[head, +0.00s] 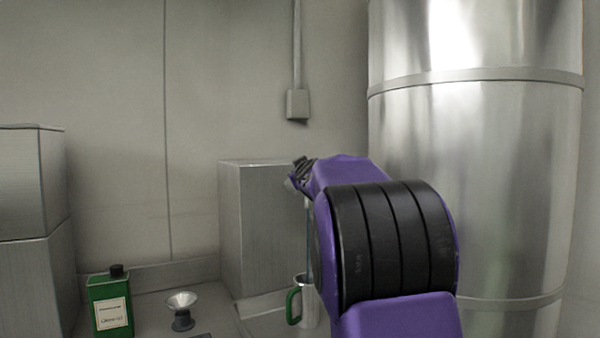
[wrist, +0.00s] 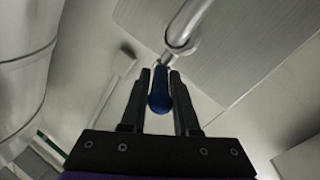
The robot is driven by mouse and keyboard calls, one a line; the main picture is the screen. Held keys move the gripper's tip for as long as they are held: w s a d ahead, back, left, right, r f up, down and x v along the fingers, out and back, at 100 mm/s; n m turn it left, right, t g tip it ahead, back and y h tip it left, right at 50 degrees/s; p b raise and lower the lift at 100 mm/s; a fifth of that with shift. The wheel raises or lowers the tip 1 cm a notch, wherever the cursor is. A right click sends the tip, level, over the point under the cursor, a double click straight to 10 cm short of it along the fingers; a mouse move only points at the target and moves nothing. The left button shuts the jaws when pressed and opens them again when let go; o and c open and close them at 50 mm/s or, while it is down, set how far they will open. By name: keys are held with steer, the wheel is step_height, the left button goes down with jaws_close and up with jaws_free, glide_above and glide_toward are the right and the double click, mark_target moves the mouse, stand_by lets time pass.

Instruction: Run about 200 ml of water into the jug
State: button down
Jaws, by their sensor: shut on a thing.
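A metal jug (head: 309,306) with a green handle (head: 293,306) stands on the counter in the head view, its right side hidden by my arm. My gripper (head: 299,172) is above it, in front of the grey metal box. In the wrist view my gripper (wrist: 160,82) is shut on the blue tap lever (wrist: 160,97). The curved metal tap spout (wrist: 181,42) is just beyond it. In the head view a thin pale vertical line, seemingly spout and water stream, drops toward the jug mouth. The water level inside is not visible.
A green bottle (head: 110,306) and a small funnel (head: 182,308) stand on the counter at left. A grey metal box (head: 262,225) is behind the jug. A large steel tank (head: 500,190) rises at right, behind my arm.

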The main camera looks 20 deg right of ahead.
steer(key=shift+a+r, duration=0.15)
steer(key=shift+a, duration=0.1)
steer(key=c, duration=0.8)
jaws_free()
steer(key=shift+a, duration=0.1)
steer(key=shift+o, duration=0.2)
steer(key=shift+d, duration=0.2)
